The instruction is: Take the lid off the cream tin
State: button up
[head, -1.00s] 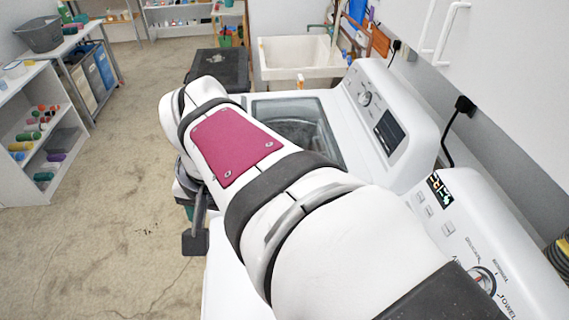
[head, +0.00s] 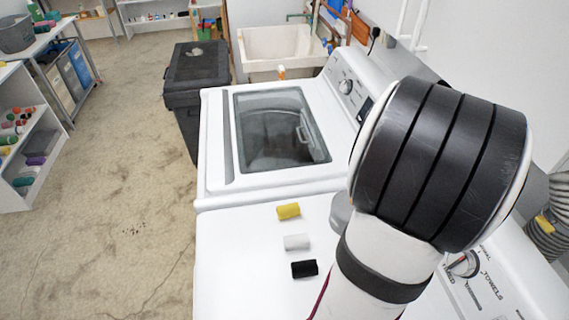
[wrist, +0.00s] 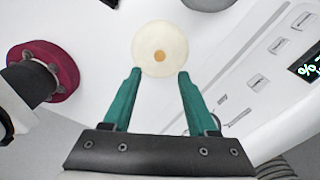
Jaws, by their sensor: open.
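The cream tin (wrist: 150,38) shows in the wrist view from above as a round cream disc with a small tan knob (wrist: 159,56) at its middle. Its sides are hidden from this angle, so I cannot tell the lid's edge from the body. My gripper (wrist: 160,74) is open, its two teal fingers pointing at the tin, with the tips near its lower edge in the picture. Nothing is between the fingers. I cannot tell the height gap. In the head view my arm covers the spot, and I cannot make out the tin or fingers there.
A yellow roll (head: 288,211), a white roll (head: 297,242) and a black roll (head: 304,268) lie in a row on the white machine top (head: 230,250). A glass-lidded washer (head: 215,150) stands beyond. The control panel (wrist: 262,75) rises at right in the wrist view.

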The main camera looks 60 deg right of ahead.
jog(key=f, duration=0.7)
jog(key=shift+w+f, duration=0.2)
grip_shut()
